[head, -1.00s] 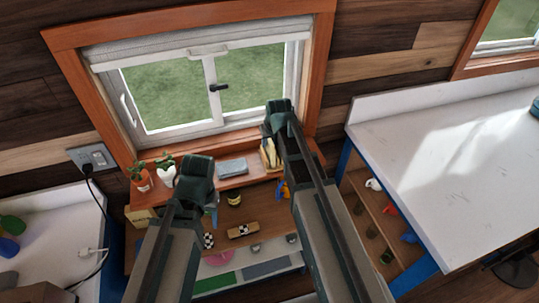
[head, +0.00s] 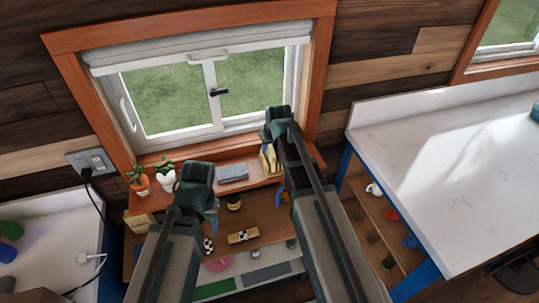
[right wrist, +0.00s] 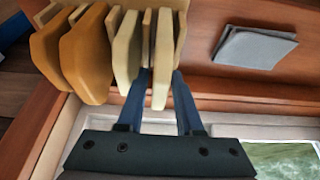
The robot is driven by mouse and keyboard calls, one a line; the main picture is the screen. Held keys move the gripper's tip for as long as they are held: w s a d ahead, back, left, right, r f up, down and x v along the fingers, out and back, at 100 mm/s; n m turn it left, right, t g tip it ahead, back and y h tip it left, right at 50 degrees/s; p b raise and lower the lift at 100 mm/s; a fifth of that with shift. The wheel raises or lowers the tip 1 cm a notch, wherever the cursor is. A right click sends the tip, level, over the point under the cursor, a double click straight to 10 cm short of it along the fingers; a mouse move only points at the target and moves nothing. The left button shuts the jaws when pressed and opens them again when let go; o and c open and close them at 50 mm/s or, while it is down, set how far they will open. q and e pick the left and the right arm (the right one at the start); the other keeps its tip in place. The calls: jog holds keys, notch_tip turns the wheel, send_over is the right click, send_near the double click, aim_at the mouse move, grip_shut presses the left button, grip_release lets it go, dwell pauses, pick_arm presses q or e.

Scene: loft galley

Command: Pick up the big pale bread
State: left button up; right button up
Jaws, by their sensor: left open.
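The pale bread (right wrist: 162,60) is an upright, flat, rounded slab in a row of slabs at the top of the right wrist view. Another pale slab (right wrist: 125,50) stands just left of it, then two tan-orange slabs (right wrist: 86,52). The row also shows small in the head view (head: 268,160) at the right of the window shelf. My right gripper (right wrist: 160,78) has its two blue fingers on either side of the pale bread; whether they press on it I cannot tell. My left gripper (head: 207,205) is open and empty, over the shelves left of the row.
A folded grey cloth (right wrist: 254,46) lies beside the row, also seen in the head view (head: 232,172). Potted plants (head: 165,178) stand at the shelf's left end. A checkered toy car (head: 243,236) sits on the lower shelf. A white counter (head: 440,160) is at right.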

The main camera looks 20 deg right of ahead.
grip_shut()
pick_arm(q)
jog(key=shift+r, duration=0.1)
pick_arm(e)
jog(key=shift+r, duration=0.15)
notch_tip(320, 180, up, 10)
jog(key=p, duration=1)
jog(key=shift+r+p, duration=0.2)
jog(key=shift+p, duration=0.1)
pick_arm(q)
notch_tip(320, 180, up, 10)
jog(key=shift+r, duration=0.15)
pick_arm(e)
jog(key=shift+f, duration=0.1)
pick_arm(q)
jog(key=shift+s, duration=0.1)
pick_arm(e)
jog(key=shift+s, duration=0.1)
